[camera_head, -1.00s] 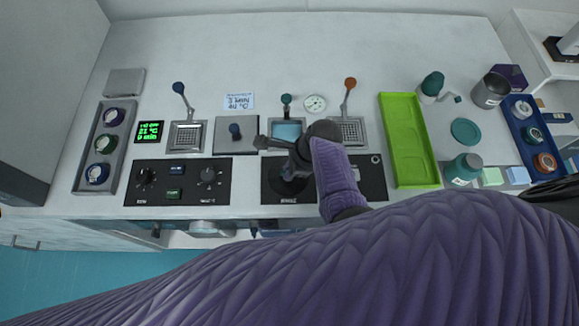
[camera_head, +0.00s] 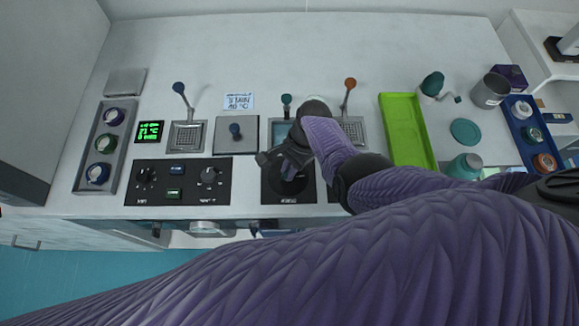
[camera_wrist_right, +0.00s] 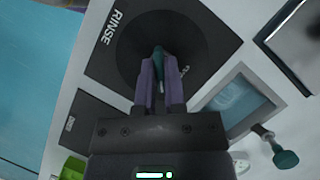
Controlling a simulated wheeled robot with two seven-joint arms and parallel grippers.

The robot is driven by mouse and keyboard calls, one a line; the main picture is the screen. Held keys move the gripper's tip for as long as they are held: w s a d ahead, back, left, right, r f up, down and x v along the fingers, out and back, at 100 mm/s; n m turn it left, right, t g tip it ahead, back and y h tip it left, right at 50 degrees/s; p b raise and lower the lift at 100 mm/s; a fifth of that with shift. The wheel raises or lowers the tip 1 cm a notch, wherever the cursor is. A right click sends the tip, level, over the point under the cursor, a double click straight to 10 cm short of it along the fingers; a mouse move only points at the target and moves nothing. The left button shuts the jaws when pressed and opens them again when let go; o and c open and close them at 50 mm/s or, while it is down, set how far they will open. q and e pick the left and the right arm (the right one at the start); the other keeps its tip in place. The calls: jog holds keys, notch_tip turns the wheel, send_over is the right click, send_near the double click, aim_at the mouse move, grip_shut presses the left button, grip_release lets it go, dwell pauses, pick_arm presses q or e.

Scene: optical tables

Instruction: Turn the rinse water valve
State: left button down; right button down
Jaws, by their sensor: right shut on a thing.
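The rinse valve is on a black panel (camera_wrist_right: 107,72) marked RINSE in the right wrist view. Its teal handle (camera_wrist_right: 158,54) stands over a dark round base (camera_wrist_right: 128,44). My right gripper (camera_wrist_right: 160,68) is shut on the teal handle, one purple finger on each side. In the head view, my right gripper (camera_head: 290,166) reaches down over the rinse panel (camera_head: 283,196) and covers the handle. The far part of the handle between the fingers is hidden. My left gripper is not in view.
A basin (camera_head: 278,130) with a teal-knobbed lever (camera_head: 286,100) sits behind the rinse panel. A black panel with knobs (camera_head: 177,182) lies to the left. A green tray (camera_head: 407,150) lies to the right, beyond my arm.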

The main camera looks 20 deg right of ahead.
jog(key=n, duration=0.2)
jog(key=n+g+h+b, duration=0.1)
jog(key=n, duration=0.2)
jog(key=shift+f+n+g+b, duration=0.15)
jog(key=shift+n+g+b, duration=0.15)
jog(key=shift+a+n+g+h+b, duration=0.1)
jog(key=shift+n+g+h+b, duration=0.3)
jog(key=shift+n, duration=0.65)
jog(key=shift+n+h+b, duration=0.1)
jog(key=shift+n+h, duration=0.5)
jog(key=shift+n, duration=0.45)
jog(key=c, duration=0.7)
grip_release()
jog(key=shift+w, duration=0.1)
